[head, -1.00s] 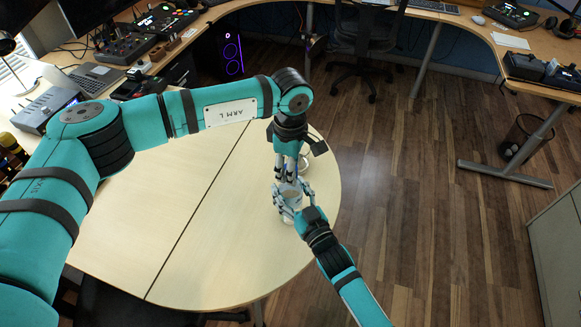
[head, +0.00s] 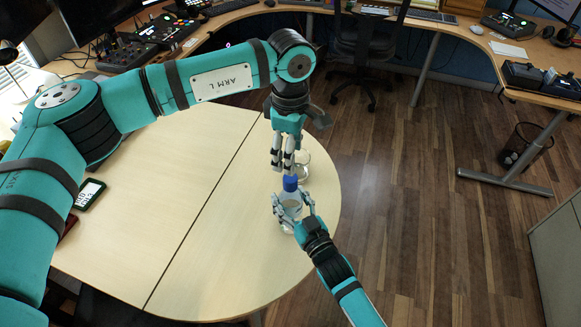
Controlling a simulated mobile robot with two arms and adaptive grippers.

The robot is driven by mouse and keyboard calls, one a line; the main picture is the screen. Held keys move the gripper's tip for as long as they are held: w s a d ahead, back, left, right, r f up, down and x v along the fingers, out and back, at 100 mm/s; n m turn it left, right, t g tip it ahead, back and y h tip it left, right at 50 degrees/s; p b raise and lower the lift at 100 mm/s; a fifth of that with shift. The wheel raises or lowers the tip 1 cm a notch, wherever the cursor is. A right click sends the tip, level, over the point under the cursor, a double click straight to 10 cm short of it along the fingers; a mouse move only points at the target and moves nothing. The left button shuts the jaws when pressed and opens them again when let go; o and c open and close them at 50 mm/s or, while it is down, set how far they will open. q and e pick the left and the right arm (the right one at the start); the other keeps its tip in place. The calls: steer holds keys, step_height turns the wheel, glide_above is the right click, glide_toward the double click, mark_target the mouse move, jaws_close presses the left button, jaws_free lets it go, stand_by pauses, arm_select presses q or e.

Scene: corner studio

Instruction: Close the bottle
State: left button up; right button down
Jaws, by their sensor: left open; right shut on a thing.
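The clear bottle (head: 291,208) stands upright near the right edge of the round table, with a blue cap (head: 290,184) on its top. How tightly the cap sits cannot be seen. My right gripper (head: 290,211) is shut around the bottle's body and hides part of it. My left gripper (head: 282,170) points down just above and slightly left of the cap. Its fingers are open and hold nothing.
A clear glass or jar (head: 304,164) stands just behind the bottle, partly hidden by my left gripper. A dark device with a white screen (head: 88,195) lies at the table's left. The middle of the wooden tabletop (head: 190,220) is clear.

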arm_select(q)
steer(key=shift+r, duration=1.65)
arm_select(e)
steer(key=shift+c, duration=1.5)
jaws_free()
steer(key=v, duration=1.2)
